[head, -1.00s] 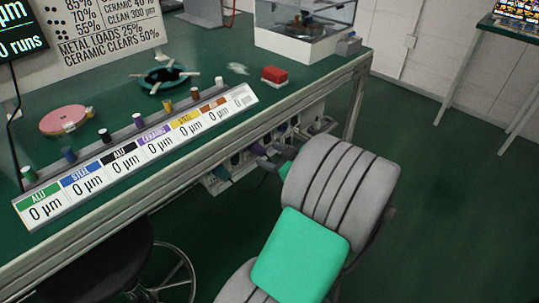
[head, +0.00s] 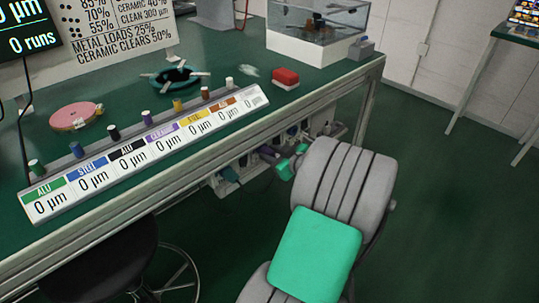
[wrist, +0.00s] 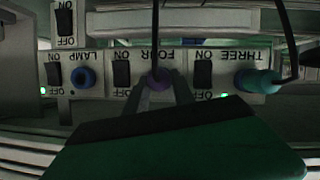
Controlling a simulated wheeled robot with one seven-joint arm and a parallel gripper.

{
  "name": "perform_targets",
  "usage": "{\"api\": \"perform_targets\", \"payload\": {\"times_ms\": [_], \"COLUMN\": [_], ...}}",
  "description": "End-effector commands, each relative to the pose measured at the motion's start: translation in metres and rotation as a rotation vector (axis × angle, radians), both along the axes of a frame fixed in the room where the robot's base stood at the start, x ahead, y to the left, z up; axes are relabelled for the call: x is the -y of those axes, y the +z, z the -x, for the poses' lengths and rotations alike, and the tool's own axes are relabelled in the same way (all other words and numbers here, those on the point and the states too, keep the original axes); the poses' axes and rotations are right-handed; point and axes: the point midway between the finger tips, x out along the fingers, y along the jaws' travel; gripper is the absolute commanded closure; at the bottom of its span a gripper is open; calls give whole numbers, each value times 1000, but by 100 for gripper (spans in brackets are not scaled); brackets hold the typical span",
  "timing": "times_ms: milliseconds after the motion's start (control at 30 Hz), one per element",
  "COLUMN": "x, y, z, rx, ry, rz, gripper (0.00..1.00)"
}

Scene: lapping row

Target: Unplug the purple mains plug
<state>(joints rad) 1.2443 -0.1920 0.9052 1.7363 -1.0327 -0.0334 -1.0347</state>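The purple mains plug (wrist: 159,80) sits in the socket marked FOUR in the wrist view, with a dark cable running up across it. My gripper (wrist: 162,88) has its two grey fingers on either side of the plug, apart from each other. I cannot tell whether they touch it. In the head view my gripper (head: 282,160) is under the bench's front edge, at the socket row, and a purple patch shows beside it. The plug's seating in the socket is hidden.
A blue plug (wrist: 83,78) sits at LAMP and a teal plug (wrist: 258,82) at THREE, close on either side. Rocker switches (wrist: 121,74) stand between them. The bench edge (head: 215,148) overhangs the sockets.

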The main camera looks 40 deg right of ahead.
Motion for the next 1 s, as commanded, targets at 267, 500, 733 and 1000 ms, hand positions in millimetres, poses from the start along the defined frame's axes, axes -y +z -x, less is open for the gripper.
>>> {"api": "perform_targets", "payload": {"times_ms": [267, 500, 733, 1000], "x": [0, 0, 0, 1], "y": [0, 0, 0, 0], "z": [0, 0, 4, 12], "rx": [0, 0, -1, -1], "ry": [0, 0, 0, -1], "rz": [0, 0, 0, 0], "gripper": [94, 100, 100, 100]}}
